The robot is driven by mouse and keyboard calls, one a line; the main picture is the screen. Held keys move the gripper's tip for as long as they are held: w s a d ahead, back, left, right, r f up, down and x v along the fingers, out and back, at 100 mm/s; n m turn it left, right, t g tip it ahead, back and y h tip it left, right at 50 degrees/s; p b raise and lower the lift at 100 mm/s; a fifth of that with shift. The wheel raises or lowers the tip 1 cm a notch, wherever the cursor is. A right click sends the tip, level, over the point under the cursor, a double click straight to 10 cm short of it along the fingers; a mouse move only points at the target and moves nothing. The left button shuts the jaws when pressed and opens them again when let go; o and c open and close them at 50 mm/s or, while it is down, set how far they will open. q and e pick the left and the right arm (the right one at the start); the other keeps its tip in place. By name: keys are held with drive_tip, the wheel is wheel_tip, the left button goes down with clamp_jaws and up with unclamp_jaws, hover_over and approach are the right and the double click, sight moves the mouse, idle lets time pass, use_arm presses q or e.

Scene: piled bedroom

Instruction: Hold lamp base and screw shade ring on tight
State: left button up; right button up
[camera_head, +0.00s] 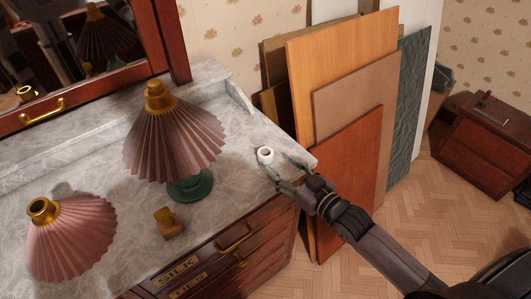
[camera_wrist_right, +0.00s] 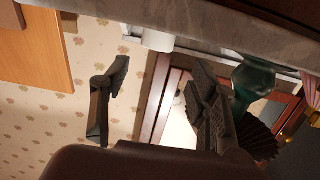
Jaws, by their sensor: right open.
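The lamp stands upright on the marble dresser top, with a dark pink pleated shade (camera_head: 172,140) topped by a brass fitting (camera_head: 158,95) and a green base (camera_head: 190,188). The green base also shows in the wrist view (camera_wrist_right: 254,78). A small white ring (camera_head: 265,155) sits on the marble near the right edge; it also shows in the wrist view (camera_wrist_right: 158,40). My right gripper (camera_head: 284,168) is open and empty, its fingertips just short of the white ring and right of the lamp. The ring appears between the finger lines in the wrist view. My left gripper is not seen.
A second, lighter pink shade (camera_head: 70,240) with a brass collar lies front left on the dresser. A small brass-and-wood block (camera_head: 168,222) sits before the lamp. Wooden boards (camera_head: 345,70) lean beyond the dresser's right end. A mirror (camera_head: 75,45) stands behind.

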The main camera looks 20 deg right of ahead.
sight(261, 150)
drive_tip(key=x, duration=0.4)
drive_tip(key=shift+w, duration=0.1)
drive_tip(key=shift+w+a+p, duration=0.1)
drive_tip(key=shift+w+p, duration=0.15)
drive_tip(key=shift+p, duration=0.1)
drive_tip(key=p+x, duration=0.1)
drive_tip(key=x, duration=0.3)
drive_tip(key=shift+w+a+f, duration=0.1)
drive_tip(key=shift+w+f, duration=0.1)
drive_tip(key=shift+w, duration=0.1)
drive_tip(key=shift+c, duration=0.5)
drive_tip(key=c, duration=0.8)
